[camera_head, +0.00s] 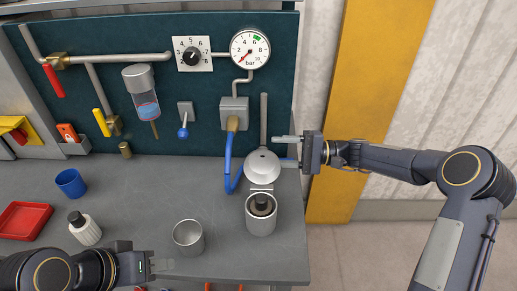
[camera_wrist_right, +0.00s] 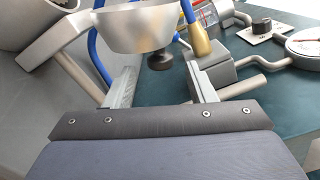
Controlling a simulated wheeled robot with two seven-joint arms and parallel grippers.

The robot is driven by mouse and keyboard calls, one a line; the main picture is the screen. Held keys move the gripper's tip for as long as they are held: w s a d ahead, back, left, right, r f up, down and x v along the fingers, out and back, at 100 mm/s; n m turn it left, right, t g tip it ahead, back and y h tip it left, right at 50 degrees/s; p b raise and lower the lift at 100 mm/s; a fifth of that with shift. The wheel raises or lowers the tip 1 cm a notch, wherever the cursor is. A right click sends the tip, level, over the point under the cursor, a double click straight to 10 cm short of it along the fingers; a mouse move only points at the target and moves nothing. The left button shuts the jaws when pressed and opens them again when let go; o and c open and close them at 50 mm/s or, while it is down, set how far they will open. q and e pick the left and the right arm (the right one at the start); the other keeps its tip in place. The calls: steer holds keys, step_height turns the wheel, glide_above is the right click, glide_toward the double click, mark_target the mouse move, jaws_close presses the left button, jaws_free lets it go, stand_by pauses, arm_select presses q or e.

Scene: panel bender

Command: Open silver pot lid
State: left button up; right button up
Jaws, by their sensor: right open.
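The silver pot (camera_head: 261,222) stands near the right end of the bench, and a dark round part shows inside its open top. Its lid (camera_head: 262,168) is tipped up behind the opening. In the right wrist view the lid (camera_wrist_right: 140,28) shows as a pale dish with a dark knob (camera_wrist_right: 159,60) below it. My right gripper (camera_head: 288,151) is open at the lid's right side; its two fingers are apart, with the knob between them in the wrist view. I cannot tell if they touch. My left gripper (camera_head: 168,265) is low over the front of the bench; its finger gap is unclear.
A grey cup (camera_head: 188,238) stands left of the pot. A white ribbed bottle (camera_head: 86,230), a blue cup (camera_head: 71,182) and a red tray (camera_head: 24,220) are further left. A blue hose (camera_head: 230,178) hangs close beside the lid. A gauge panel stands behind.

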mark_target(266, 151)
steer(key=a, duration=0.4)
steer(key=shift+a+r+p, duration=0.15)
steer(key=shift+a+p, duration=0.05)
steer(key=shift+p, duration=0.2)
steer(key=shift+a, duration=0.45)
